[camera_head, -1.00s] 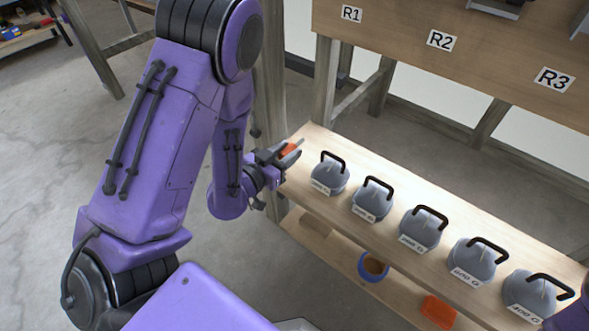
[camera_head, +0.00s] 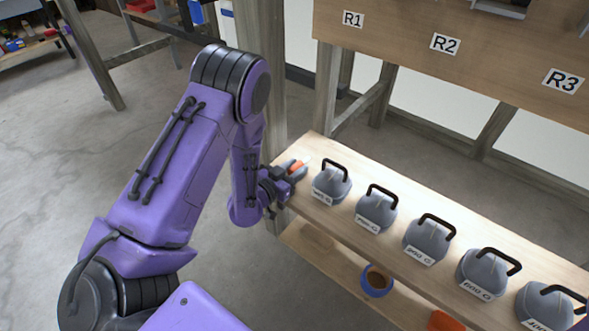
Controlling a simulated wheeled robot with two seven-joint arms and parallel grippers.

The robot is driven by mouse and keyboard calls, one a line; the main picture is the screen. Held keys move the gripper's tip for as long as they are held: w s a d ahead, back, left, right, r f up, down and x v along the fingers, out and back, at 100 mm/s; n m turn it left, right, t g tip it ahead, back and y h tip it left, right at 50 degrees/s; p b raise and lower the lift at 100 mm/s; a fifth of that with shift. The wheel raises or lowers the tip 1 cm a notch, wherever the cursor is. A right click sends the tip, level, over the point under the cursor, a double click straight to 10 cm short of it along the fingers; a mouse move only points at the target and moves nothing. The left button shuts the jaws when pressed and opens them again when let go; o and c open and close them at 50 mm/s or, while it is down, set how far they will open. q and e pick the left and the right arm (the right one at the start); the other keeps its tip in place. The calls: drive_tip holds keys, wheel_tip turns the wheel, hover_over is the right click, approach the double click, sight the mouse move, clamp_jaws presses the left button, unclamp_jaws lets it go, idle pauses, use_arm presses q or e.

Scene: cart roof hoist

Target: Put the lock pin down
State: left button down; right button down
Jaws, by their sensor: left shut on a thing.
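The lock pin (camera_head: 296,166) shows as a small orange piece with a pale tip between the fingers of my left gripper (camera_head: 292,172). That gripper is shut on it, at the far left end of the wooden bench top (camera_head: 318,148). The gripper is low over the wood, and I cannot tell whether the pin touches it. The fingers hide part of the pin. To its right stands the nearest grey weight (camera_head: 331,184), apart from the gripper. My right gripper is not in view.
Several grey weights with black handles, such as this one (camera_head: 427,240), stand in a row along the bench top. A lower shelf (camera_head: 335,262) holds a blue ring-shaped container (camera_head: 376,281) and an orange item (camera_head: 445,321). A board labelled R1 to R3 (camera_head: 400,30) stands behind.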

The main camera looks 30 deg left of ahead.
use_arm(q)
drive_tip(key=c, duration=0.8)
unclamp_jaws()
drive_tip(key=shift+f, duration=0.15)
drive_tip(key=shift+o, duration=0.2)
